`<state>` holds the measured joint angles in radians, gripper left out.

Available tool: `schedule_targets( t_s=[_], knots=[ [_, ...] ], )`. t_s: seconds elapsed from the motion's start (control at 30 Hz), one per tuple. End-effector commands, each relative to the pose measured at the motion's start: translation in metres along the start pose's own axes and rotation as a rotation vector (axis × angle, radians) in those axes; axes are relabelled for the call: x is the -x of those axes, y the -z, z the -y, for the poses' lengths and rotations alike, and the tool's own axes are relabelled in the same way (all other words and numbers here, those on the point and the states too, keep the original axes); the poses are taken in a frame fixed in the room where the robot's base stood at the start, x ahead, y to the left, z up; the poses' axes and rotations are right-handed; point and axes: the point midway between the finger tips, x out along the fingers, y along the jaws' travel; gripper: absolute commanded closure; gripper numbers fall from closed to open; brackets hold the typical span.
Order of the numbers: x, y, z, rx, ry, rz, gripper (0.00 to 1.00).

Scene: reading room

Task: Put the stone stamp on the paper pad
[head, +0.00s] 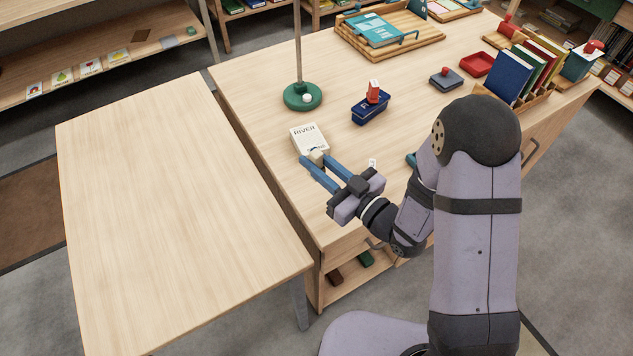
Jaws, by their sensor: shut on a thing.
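My gripper (317,162) has blue fingers and is shut on a small cream block, the stone stamp (317,156). The stamp is at the near edge of a flat off-white rectangle printed "RIVER" (307,135), which looks like a booklet or pad. I cannot tell whether the stamp touches it or is held just above it. No other thing in view is clearly the paper pad. My arm hides part of the desk to the right.
A green round lamp base (302,97) with a pole stands behind. A blue box (370,108) carries a red-topped stamp. A dark ink pad (445,78), a red tray (477,64) and upright books (520,75) are farther right. The left table (170,200) is bare.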

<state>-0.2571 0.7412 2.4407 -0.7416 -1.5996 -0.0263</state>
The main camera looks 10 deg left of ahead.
Motion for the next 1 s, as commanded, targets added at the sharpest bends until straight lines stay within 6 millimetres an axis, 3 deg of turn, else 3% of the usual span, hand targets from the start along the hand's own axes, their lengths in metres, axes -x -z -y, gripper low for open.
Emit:
schedule_targets(
  t_s=[0.2,0.53,0.8,1.0],
  knots=[
    [0.000,-0.025,0.000,-0.001,0.000,-0.001,1.00],
    [0.000,-0.034,0.000,0.001,0.000,-0.002,1.00],
    [0.000,-0.060,0.000,-0.001,0.000,0.000,1.00],
    [0.000,-0.069,0.000,0.001,0.000,-0.002,1.00]
  ],
)
